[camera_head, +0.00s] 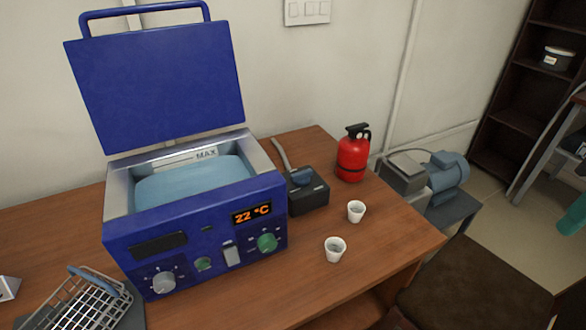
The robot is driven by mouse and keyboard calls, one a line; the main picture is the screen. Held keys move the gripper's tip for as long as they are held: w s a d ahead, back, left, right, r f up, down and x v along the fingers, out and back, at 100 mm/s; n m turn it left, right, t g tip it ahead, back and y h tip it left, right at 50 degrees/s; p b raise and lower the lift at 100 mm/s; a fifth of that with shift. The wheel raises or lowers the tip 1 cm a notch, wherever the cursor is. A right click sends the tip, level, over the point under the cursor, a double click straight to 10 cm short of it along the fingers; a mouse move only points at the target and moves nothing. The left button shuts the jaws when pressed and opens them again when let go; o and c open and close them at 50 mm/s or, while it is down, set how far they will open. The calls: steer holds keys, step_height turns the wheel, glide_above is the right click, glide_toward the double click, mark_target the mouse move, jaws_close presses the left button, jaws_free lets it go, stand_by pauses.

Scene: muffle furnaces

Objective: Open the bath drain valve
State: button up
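The blue water bath (195,225) stands on the wooden table with its blue lid (155,85) raised. Bluish water lies inside, below a MAX mark on the back wall. Its front has an orange display (251,214) reading 22 °C, a grey knob (164,281), a green knob (267,243) and a light switch (232,255). At its right side stands a dark box (309,199) with a blue knob or lever (302,177) and a grey tube behind it. I cannot tell whether this is the drain valve. My gripper is not in view.
Two white cups (335,249) (356,211) stand right of the bath, and a red extinguisher (352,153) behind them. A wire basket (88,301) sits at the front left. A blue-grey motor pump (446,178) stands beyond the table (395,228). A brown seat (474,285) is at lower right.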

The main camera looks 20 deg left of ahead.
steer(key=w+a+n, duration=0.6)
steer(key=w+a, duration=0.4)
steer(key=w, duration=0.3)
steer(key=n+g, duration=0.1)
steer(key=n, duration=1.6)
glide_above(302, 172)
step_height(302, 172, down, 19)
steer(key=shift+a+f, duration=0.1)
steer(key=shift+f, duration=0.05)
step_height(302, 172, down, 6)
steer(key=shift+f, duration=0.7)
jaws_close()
